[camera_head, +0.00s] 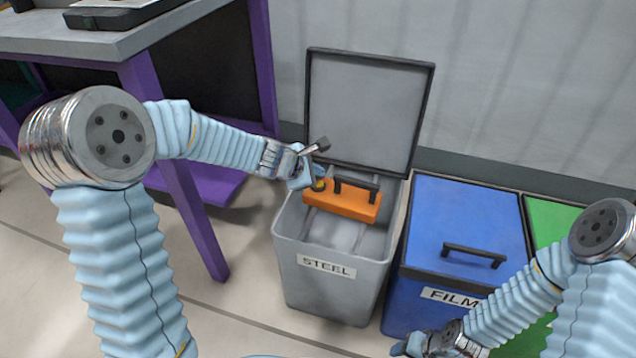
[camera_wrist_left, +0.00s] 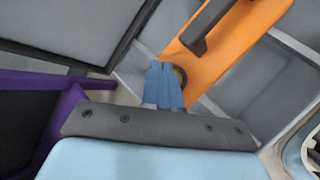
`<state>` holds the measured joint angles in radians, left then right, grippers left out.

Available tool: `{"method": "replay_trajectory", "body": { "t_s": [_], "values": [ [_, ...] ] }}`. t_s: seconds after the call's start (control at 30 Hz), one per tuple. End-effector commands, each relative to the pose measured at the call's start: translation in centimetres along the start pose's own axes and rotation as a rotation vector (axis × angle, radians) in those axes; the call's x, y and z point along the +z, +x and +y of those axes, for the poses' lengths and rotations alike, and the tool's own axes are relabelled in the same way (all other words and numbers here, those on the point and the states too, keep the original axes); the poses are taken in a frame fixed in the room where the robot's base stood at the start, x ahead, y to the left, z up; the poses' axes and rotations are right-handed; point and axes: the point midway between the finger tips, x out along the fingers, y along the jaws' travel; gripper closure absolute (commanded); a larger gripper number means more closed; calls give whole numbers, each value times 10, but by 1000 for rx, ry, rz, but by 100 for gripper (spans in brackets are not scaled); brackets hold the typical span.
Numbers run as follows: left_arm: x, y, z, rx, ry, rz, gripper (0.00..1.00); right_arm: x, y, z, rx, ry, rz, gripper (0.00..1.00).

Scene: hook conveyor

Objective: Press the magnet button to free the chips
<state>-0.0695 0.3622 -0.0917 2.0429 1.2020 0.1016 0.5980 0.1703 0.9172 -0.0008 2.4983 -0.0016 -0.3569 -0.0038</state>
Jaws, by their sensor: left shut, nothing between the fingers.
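The orange magnet (camera_head: 345,203) with a black handle (camera_head: 357,189) is inside the open grey STEEL bin (camera_head: 325,268), near its rear. A small dark round button with a yellowish edge (camera_head: 319,185) is at the magnet's left end. My left gripper (camera_head: 309,180) is shut and empty, its tips at that end. In the left wrist view the blue fingers (camera_wrist_left: 163,85) overlap the button (camera_wrist_left: 181,76) and partly hide it; I cannot tell whether they touch it. No chips can be made out. My right gripper (camera_head: 408,345) is low at the bottom edge, its jaws unclear.
The bin's grey lid (camera_head: 368,110) stands open behind it. A closed blue FILM bin (camera_head: 465,220) with a black handle and a green bin (camera_head: 552,220) stand to the right. A grey-topped table (camera_head: 120,40) with purple legs is at left.

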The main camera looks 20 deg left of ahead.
Motion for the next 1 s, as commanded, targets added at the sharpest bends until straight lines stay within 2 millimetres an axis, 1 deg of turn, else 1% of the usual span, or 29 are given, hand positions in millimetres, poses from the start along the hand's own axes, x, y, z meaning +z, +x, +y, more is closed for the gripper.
{"method": "replay_trajectory", "body": {
  "t_s": [0.33,0.57,1.0],
  "values": [
    [0,1,0,0,0,0,100,0,1,0,0,0,0,48],
    [-5,6,-4,0,-1,0,100,0,9,3,0,0,0,48],
    [-5,6,-5,0,0,0,100,0,9,3,0,0,0,48]
  ]
}}
